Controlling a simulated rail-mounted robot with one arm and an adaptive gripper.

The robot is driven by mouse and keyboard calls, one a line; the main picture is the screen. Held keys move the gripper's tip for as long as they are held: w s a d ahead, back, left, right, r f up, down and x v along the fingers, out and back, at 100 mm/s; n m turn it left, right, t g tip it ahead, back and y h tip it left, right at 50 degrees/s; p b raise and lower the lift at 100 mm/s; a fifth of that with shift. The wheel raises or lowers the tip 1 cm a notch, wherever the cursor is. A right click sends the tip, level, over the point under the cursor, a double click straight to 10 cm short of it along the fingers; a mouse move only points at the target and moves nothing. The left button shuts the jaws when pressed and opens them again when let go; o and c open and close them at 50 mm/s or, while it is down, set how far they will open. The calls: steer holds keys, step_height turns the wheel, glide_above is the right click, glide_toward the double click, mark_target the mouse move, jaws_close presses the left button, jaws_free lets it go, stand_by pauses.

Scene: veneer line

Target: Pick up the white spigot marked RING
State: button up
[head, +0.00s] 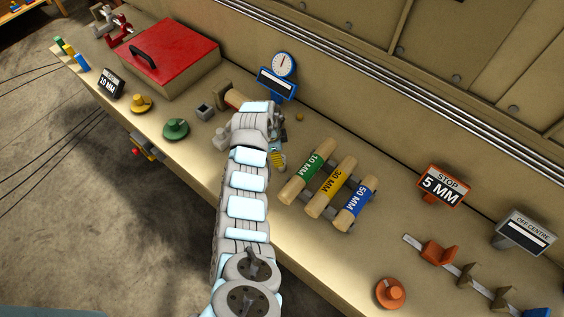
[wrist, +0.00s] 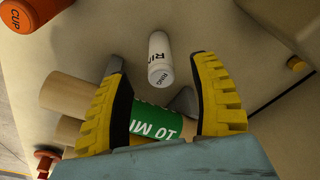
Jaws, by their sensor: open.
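The white spigot (wrist: 159,58) shows in the wrist view as a small white cylinder with dark lettering, partly readable as RING. My gripper is open, with nothing held; a gap shows between each finger and the spigot. In the head view my gripper (head: 277,157) is mostly hidden by my arm, and I cannot make out the spigot clearly there.
A wooden roll with a green 10 MM band (wrist: 157,121) lies close by the fingers. An orange cylinder marked CUP (wrist: 27,14) is at upper left. In the head view, a blue dial gauge (head: 279,80) stands behind my gripper, with a red-lidded box (head: 175,50) further left.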

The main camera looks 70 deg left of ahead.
steer(key=shift+w+d+f+p, duration=0.2)
steer(key=shift+w+f+p, duration=0.2)
steer(key=shift+f, duration=0.35)
steer(key=shift+w+d+f+p, duration=0.15)
steer(key=shift+w+f+p, duration=0.2)
steer(key=shift+f, duration=0.4)
steer(key=shift+w+f, duration=0.15)
steer(key=shift+f, duration=1.1)
jaws_close()
